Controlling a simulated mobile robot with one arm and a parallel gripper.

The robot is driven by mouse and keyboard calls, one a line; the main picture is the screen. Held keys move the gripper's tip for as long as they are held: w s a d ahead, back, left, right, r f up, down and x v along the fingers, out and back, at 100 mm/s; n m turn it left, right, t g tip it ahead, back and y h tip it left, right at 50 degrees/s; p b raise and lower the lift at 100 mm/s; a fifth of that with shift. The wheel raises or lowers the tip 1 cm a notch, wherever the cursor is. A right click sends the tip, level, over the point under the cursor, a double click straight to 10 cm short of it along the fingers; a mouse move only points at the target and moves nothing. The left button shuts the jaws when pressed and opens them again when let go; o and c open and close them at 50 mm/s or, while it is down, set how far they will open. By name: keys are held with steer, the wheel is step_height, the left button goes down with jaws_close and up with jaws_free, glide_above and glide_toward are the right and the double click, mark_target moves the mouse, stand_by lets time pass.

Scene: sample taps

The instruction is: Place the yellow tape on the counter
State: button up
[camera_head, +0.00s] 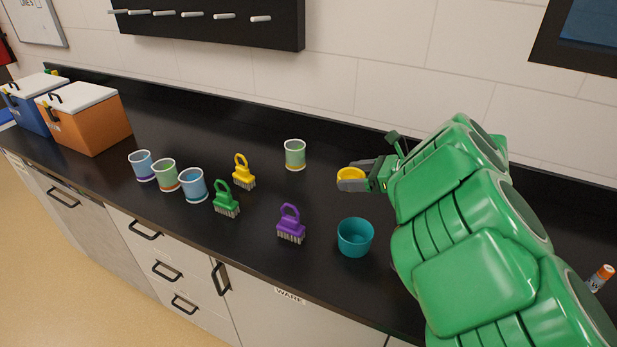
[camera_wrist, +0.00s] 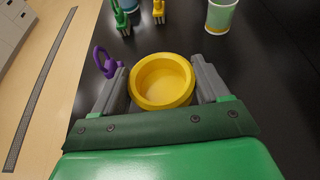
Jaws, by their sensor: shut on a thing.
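The yellow tape (camera_head: 350,173) is a round yellow piece with a raised rim, and it looks like a shallow bowl in the wrist view (camera_wrist: 162,82). My gripper (camera_head: 354,178) is shut on it, with one grey finger on each side in the wrist view (camera_wrist: 163,72). The tape's opening faces the wrist camera. It appears held over the black counter (camera_head: 330,205); the height of the gap below it is not clear.
A teal bowl (camera_head: 355,238) stands in front of my gripper, and a green cup (camera_head: 295,155) stands to its left. Purple (camera_head: 290,225), green (camera_head: 226,200) and yellow (camera_head: 243,172) brushes stand farther left. Bare counter lies between the green cup and teal bowl.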

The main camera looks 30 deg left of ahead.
steer(key=shift+w+a+f, duration=1.1)
steer(key=shift+w+f, duration=0.55)
steer(key=shift+w, duration=0.35)
steer(key=shift+w+a+f, duration=1.15)
steer(key=shift+w+f, duration=0.45)
steer(key=shift+w, duration=0.4)
steer(key=shift+w+a+f, duration=1.1)
steer(key=shift+w+f, duration=0.55)
steer(key=shift+w, duration=0.35)
steer(key=shift+f, duration=1.5)
steer(key=shift+f, duration=0.15)
steer(key=o, duration=1.1)
steer(key=shift+c, duration=0.2)
steer(key=shift+d+r, duration=0.2)
steer(key=shift+d, duration=0.05)
steer(key=v, duration=1.1)
steer(key=shift+d+r, duration=0.1)
steer(key=shift+d, duration=0.2)
